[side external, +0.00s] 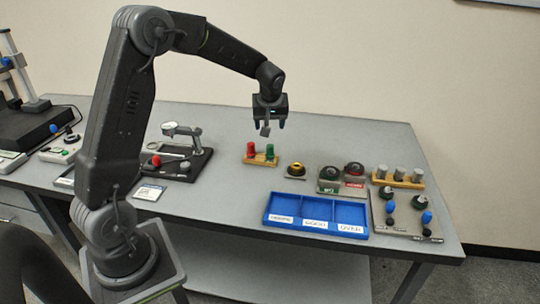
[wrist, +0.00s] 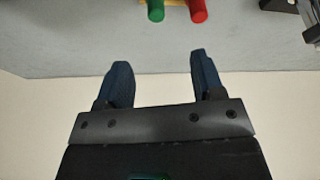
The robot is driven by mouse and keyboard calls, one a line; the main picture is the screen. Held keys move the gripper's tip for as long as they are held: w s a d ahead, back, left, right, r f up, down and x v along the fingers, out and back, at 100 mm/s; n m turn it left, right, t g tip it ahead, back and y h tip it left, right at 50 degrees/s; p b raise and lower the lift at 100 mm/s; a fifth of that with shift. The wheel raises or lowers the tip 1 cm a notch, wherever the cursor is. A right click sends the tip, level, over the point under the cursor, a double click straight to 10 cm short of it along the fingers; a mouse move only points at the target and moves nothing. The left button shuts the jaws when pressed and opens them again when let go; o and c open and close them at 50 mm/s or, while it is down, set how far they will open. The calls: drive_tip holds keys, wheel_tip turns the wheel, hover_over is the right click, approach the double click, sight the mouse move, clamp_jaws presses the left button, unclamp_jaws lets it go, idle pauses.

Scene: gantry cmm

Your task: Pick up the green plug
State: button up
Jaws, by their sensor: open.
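The green plug (side external: 270,151) stands upright at the right end of a small wooden holder (side external: 261,161) on the grey table. A red plug (side external: 251,149) stands at the left end of the same holder. My gripper (side external: 274,124) hangs above the holder, apart from the plugs, with its jaws open and nothing between them. In the wrist view the gripper's two fingers (wrist: 160,75) are spread apart. The green plug (wrist: 156,10) and the red plug (wrist: 198,11) show at the top edge, partly cut off.
A blue three-part tray (side external: 317,213) lies at the front. Black and yellow (side external: 295,170), green and red round parts stand to the right. Another wooden holder with grey cylinders (side external: 400,176) is at far right. A micrometer stand (side external: 182,150) is at left. The table behind is clear.

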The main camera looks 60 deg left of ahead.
sight(270, 146)
drive_tip(key=x, duration=0.7)
drive_tip(key=shift+f, duration=0.3)
drive_tip(key=x, duration=0.4)
drive_tip(key=shift+d+f, duration=0.15)
drive_tip(key=shift+d, duration=0.2)
drive_tip(key=shift+w+a+f, duration=0.15)
drive_tip(key=shift+a+f, duration=0.05)
drive_tip(key=shift+f, duration=0.3)
drive_tip(key=shift+c, duration=0.3)
drive_tip(key=c, duration=1)
